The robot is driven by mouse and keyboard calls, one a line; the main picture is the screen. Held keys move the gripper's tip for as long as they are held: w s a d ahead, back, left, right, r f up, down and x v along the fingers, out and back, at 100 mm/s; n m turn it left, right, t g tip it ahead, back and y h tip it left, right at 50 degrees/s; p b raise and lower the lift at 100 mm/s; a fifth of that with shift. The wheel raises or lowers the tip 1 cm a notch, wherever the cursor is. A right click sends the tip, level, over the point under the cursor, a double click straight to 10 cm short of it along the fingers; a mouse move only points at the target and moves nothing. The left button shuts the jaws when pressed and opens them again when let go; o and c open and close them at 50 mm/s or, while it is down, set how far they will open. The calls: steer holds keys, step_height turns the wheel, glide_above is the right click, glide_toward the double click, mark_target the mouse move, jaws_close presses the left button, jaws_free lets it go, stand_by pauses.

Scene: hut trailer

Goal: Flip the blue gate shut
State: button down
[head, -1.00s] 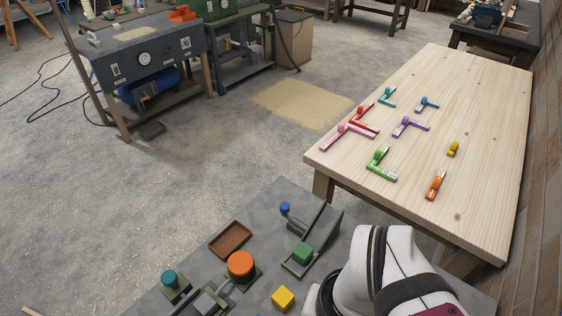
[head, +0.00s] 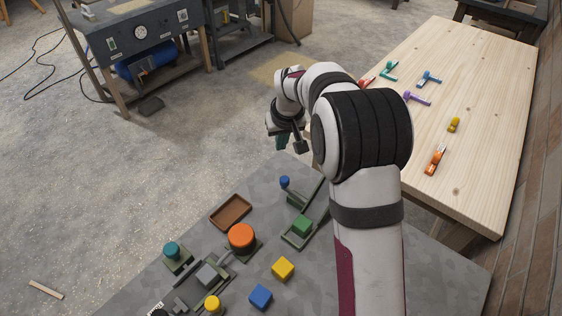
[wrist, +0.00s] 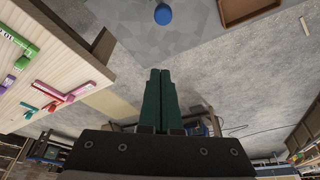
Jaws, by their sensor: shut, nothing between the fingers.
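The blue gate (head: 429,78) is a small blue piece with a pale-marked bar on the wooden table, at its far side in the head view. Its parts look set at an angle to each other, not in one line; it is too small to tell more. My gripper (head: 283,144) hangs in the air left of the wooden table, well away from the blue gate. In the wrist view its dark green fingers (wrist: 160,74) are together with nothing between them. I cannot make out the blue gate in the wrist view.
Near the blue gate are a teal gate (head: 388,71), a purple gate (head: 416,98), a yellow gate (head: 454,124) and an orange gate (head: 436,160). My arm hides the table's left part. Knobs, blocks and a brown tray (head: 231,212) stand on the grey table.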

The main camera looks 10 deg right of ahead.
step_height(320, 180, down, 9)
steer(key=shift+f, duration=0.2)
steer(key=shift+s, duration=0.4)
steer(key=shift+s+d, duration=2.1)
steer(key=shift+d, duration=0.05)
